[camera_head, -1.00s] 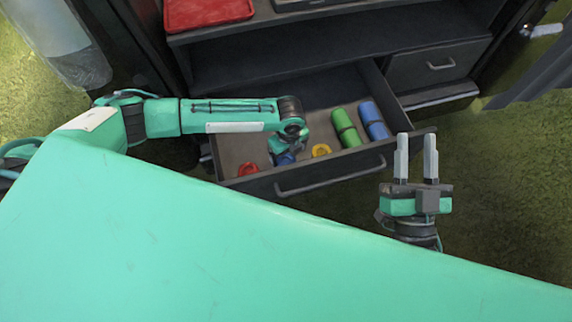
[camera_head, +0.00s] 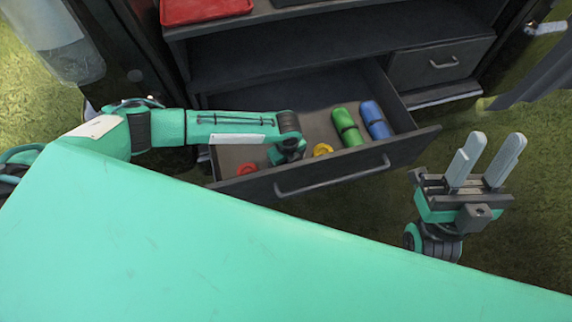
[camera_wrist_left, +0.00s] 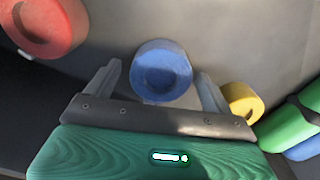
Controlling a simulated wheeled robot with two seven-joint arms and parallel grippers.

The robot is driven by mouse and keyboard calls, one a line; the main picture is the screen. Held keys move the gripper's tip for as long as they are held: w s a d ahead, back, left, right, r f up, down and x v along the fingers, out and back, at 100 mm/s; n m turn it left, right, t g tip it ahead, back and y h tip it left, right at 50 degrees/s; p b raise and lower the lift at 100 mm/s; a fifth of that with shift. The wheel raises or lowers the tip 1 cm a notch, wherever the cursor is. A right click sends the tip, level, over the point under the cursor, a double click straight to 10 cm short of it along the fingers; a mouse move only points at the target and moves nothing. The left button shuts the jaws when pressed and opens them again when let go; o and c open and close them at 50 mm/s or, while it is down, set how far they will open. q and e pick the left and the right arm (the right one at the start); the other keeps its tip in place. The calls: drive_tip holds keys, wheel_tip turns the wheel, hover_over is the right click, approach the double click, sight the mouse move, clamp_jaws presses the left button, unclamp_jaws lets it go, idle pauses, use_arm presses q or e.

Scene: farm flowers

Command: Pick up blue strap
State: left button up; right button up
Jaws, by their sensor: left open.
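The blue strap (camera_wrist_left: 162,72) is a round blue roll on the drawer floor in the left wrist view. My left gripper (camera_wrist_left: 160,88) is open, with one finger on each side of the roll. I cannot tell whether the fingers touch it. In the head view my left gripper (camera_head: 288,155) reaches down into the open drawer (camera_head: 312,178), and its own wrist hides the blue strap. My right gripper (camera_head: 484,160) is open and empty, to the right of the drawer, with its fingers pointing up.
A red roll (camera_head: 247,169) lies left of my left gripper and a yellow roll (camera_head: 322,149) lies right of it. A green roll (camera_head: 347,127) and a longer blue roll (camera_head: 375,120) lie farther right in the drawer. A red tray (camera_head: 205,10) sits on top.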

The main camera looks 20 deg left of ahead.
use_arm(q)
drive_tip(key=shift+f, duration=0.2)
drive_tip(key=c, duration=1.2)
drive_tip(key=shift+r, duration=0.1)
